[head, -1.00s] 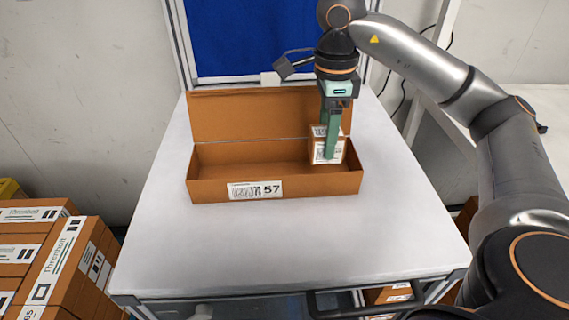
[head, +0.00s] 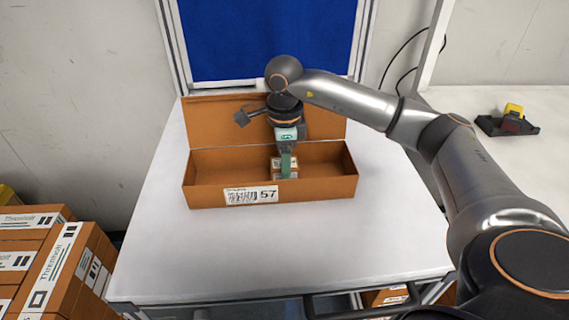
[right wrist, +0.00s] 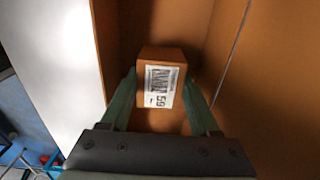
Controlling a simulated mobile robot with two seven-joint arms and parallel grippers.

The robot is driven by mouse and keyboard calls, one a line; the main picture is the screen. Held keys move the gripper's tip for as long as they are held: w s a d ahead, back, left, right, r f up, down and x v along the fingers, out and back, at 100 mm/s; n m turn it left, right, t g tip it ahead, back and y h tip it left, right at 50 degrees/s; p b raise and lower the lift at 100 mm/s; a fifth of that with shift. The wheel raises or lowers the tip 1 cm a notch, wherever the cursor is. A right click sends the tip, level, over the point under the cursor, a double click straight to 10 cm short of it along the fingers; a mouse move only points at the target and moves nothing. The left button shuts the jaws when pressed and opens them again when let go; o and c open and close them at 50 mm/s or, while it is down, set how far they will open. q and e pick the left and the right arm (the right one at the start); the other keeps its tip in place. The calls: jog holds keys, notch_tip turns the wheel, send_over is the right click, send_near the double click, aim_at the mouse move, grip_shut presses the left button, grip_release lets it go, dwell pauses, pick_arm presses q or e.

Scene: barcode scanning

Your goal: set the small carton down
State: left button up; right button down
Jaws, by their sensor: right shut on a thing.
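The small carton (head: 277,167) is brown with a white label and sits low inside the open brown box (head: 204,197), near its middle. In the right wrist view the small carton (right wrist: 161,84) shows its barcode label between my two green fingers. My right gripper (head: 286,172) reaches down into the box and is shut on the carton. The box's front wall hides the carton's lower part, so I cannot tell whether it touches the box floor. My left gripper is in neither view.
The box stands on a white table (head: 280,245) with its lid (head: 225,118) raised at the back. The table front is clear. Stacked brown cartons (head: 60,265) are at the lower left. A yellow and black device (head: 509,119) lies on the right surface.

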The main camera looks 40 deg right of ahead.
jog(key=c, duration=0.6)
grip_release()
jog(key=shift+f, duration=0.2)
jog(key=o, duration=0.5)
jog(key=shift+r, duration=0.1)
notch_tip(320, 180, up, 12)
jog(key=shift+r+p, duration=0.15)
jog(key=shift+p, duration=0.15)
